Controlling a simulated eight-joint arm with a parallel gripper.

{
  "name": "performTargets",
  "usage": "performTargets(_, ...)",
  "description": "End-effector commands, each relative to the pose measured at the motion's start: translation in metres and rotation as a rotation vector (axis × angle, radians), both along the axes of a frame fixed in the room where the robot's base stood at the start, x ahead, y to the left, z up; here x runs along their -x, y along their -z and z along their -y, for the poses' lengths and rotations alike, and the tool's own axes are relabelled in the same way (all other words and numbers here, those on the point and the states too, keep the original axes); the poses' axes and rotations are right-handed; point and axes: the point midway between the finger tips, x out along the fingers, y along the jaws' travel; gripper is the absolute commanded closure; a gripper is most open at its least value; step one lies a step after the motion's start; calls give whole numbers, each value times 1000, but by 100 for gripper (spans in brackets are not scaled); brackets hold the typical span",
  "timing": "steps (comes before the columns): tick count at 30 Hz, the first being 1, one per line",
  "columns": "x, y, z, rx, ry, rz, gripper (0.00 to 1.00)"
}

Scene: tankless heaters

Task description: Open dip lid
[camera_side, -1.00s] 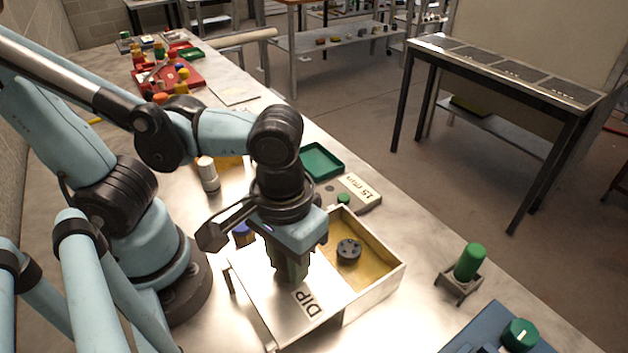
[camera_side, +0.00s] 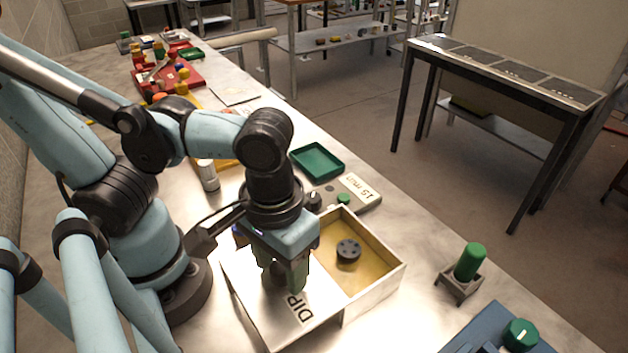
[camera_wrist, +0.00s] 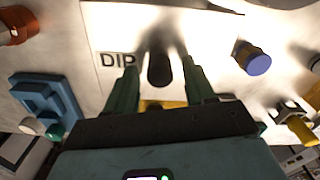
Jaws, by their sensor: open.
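The pale lid marked DIP (camera_side: 298,308) lies flat, shifted to the left of the open box (camera_side: 372,298). Most of the box shows uncovered, with a yellowish inside and a black round piece with holes (camera_side: 348,251) in it. My gripper (camera_side: 285,284) is low over the lid, its green fingers apart. In the wrist view, the fingers stand on either side of a dark knob (camera_wrist: 160,70) on the lid, with gaps visible. The DIP label also shows there, left of the fingers. Whether the lid's edge touches the box wall is hard to tell.
A 15 min timer box (camera_side: 350,193) and a green tray (camera_side: 317,160) stand behind the box. A green cylinder in a holder (camera_side: 469,262) and a blue unit with a green knob (camera_side: 520,335) are to the right.

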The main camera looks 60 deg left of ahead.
Motion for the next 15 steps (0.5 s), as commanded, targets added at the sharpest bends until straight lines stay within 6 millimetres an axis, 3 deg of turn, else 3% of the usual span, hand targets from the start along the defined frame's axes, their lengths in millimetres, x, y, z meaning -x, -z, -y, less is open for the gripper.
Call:
performTargets(5, 0, -8, 0, 0, 0, 0, 46)
performTargets(15, 0, -48, 0, 0, 0, 0, 46)
